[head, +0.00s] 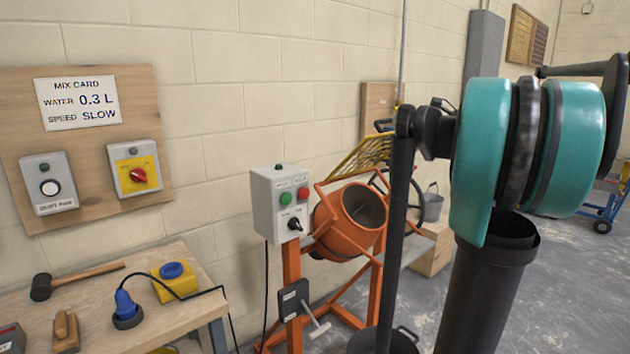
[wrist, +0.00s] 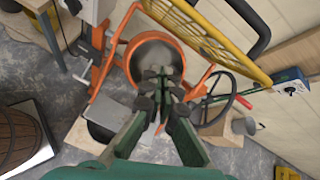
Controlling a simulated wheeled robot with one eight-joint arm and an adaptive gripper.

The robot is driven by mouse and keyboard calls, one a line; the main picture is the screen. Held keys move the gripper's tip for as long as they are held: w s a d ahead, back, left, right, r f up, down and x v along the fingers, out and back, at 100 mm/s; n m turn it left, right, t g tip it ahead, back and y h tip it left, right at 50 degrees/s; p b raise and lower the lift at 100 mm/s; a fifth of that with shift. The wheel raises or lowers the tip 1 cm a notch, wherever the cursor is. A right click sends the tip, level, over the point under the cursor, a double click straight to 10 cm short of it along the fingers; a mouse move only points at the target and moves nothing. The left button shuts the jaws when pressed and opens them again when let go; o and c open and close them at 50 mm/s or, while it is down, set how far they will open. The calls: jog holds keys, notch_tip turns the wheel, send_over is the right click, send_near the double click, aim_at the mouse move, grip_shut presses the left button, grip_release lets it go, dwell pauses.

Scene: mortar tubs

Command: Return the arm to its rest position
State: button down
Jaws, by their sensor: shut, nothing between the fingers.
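My gripper (wrist: 163,77) shows in the wrist view, with green fingers brought together at dark tips and nothing between them. It points toward the orange mixer (wrist: 122,70), and its tips overlap the drum mouth in the picture; the gap to the drum is hard to judge. In the head view, my teal and black arm (head: 483,150) is raised and folded at the right, and I do not make out the fingers there. The orange mixer (head: 330,222) stands behind it, its drum tilted with the mouth facing forward.
A control box (head: 277,205) with green and red buttons stands beside the mixer. The yellow guard (wrist: 205,35) is raised above the drum. A workbench (head: 175,318) with a mallet (head: 75,279) is at lower left. A wooden barrel (wrist: 15,135) and a grey bucket (wrist: 243,125) are nearby.

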jog(key=s+a+f+n+g+h, duration=0.1)
jog(key=s+a+f+n, duration=0.25)
jog(key=f, duration=0.45)
jog(key=s+a+f+n+g+h, duration=0.1)
jog(key=s+a+f+n+g, duration=0.2)
jog(key=f, duration=0.6)
jog(key=s+a+f+n+h, duration=0.2)
jog(key=s+f+n, duration=0.6)
jog(key=s+f, duration=0.2)
jog(key=s+a+f+n+h, duration=0.3)
jog(key=s+f+n, duration=0.6)
jog(key=f, duration=0.6)
jog(key=shift+s+a, duration=0.35)
jog(key=shift+s, duration=0.8)
jog(key=shift+a, duration=0.15)
